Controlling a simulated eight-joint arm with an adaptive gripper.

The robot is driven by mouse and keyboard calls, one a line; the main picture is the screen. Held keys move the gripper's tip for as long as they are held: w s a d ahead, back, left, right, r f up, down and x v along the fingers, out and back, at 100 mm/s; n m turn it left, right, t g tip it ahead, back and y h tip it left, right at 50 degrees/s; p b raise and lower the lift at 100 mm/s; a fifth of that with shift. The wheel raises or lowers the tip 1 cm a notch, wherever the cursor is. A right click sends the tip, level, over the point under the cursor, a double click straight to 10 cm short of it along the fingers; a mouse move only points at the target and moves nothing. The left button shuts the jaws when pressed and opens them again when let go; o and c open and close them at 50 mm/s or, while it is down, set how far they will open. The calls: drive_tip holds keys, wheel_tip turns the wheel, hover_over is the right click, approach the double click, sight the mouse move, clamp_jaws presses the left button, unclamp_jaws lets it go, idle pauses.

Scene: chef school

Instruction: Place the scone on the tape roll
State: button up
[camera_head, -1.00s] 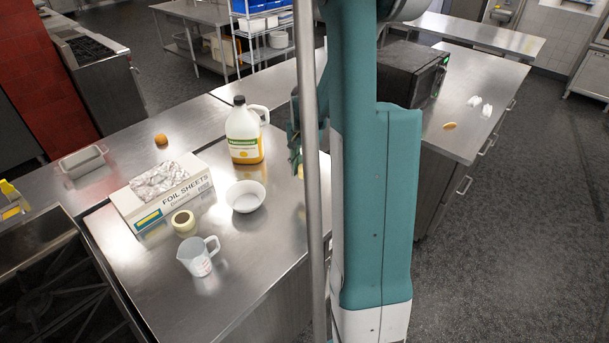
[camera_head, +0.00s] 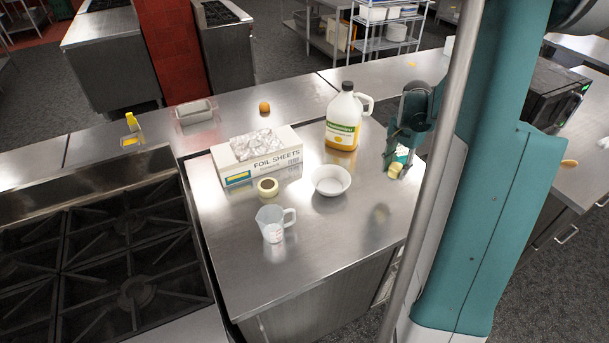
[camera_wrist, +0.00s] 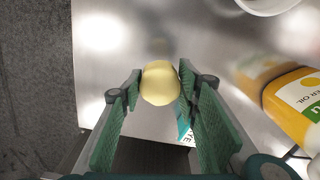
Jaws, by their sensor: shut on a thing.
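The scone (camera_wrist: 160,84), a pale yellow rounded piece, is between the green fingers of my gripper (camera_wrist: 159,88) in the wrist view. In the head view my gripper (camera_head: 397,160) is at the right side of the steel counter, with the scone (camera_head: 395,170) at its tips. It is shut on the scone and appears to hold it above the counter; the fingers hide part of it. The tape roll (camera_head: 268,187) lies flat on the counter, left of my gripper, in front of the foil box. The tape roll is not in the wrist view.
A white bowl (camera_head: 331,180) stands between my gripper and the tape roll. An oil jug (camera_head: 343,122) stands behind the bowl. A foil sheets box (camera_head: 262,158) is behind the tape roll, and a measuring cup (camera_head: 272,226) is in front of it. The front right counter is clear.

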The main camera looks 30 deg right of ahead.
drive_tip(key=w+a+r+n+p, duration=0.2)
drive_tip(key=w+a, duration=1.2)
drive_tip(key=a, duration=0.5)
drive_tip(key=r+n+p, duration=0.2)
hover_over(268, 184)
drive_tip(key=shift+f, duration=0.1)
drive_tip(key=shift+f+p, duration=0.45)
drive_tip(key=shift+f, duration=2.45)
drive_tip(key=shift+f, duration=0.1)
drive_tip(key=shift+f, duration=2)
drive_tip(key=shift+f, duration=0.15)
